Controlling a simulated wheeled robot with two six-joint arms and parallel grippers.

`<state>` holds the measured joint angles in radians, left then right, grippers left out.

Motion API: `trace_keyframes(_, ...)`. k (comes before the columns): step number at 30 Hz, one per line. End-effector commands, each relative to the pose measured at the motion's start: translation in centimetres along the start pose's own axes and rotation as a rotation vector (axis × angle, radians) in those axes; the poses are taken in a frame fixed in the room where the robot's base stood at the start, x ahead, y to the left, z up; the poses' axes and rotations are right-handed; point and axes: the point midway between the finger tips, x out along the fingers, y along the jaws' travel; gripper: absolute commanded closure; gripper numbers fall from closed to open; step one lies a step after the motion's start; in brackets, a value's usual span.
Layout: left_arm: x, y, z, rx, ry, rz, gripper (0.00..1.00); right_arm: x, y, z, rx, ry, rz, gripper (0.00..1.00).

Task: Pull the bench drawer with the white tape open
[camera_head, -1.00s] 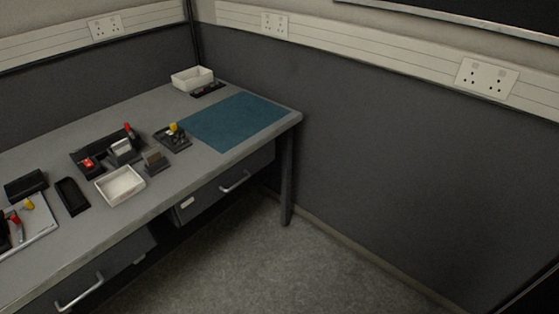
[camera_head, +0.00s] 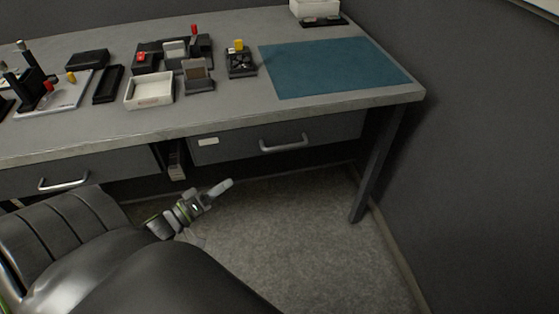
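The bench drawer with the white tape (camera_head: 344,130) is under the right half of the bench and looks closed. Its white tape (camera_head: 208,141) is near the front's upper left corner. Its silver bar handle (camera_head: 284,143) is at mid-front. My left gripper (camera_head: 222,192) is in front of the bench, below and left of that handle, apart from it. It appears empty; its finger gap cannot be made out. My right gripper is not in view.
A second drawer (camera_head: 110,174) with a bar handle is at the left. Between the drawers hangs a small dark unit (camera_head: 176,160). A bench leg (camera_head: 378,165) stands at the right. The benchtop holds a blue mat (camera_head: 330,68), a white tray (camera_head: 150,90) and several small items.

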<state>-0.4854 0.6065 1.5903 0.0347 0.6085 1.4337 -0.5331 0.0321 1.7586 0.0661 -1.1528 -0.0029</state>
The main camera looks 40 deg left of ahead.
Motion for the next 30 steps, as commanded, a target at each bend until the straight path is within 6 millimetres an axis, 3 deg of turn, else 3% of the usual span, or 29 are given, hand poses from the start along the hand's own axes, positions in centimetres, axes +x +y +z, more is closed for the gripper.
trace_keyframes(6,0.6,4.2,-0.2,-0.130,-0.036,0.187,0.68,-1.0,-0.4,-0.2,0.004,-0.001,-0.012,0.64)
trace_keyframes(11,1.8,5.2,-0.3,-0.149,-0.041,0.212,0.68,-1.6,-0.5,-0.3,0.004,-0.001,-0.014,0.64)
trace_keyframes(30,14.5,7.8,0.0,-0.147,-0.037,0.208,0.68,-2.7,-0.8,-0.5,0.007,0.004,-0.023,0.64)
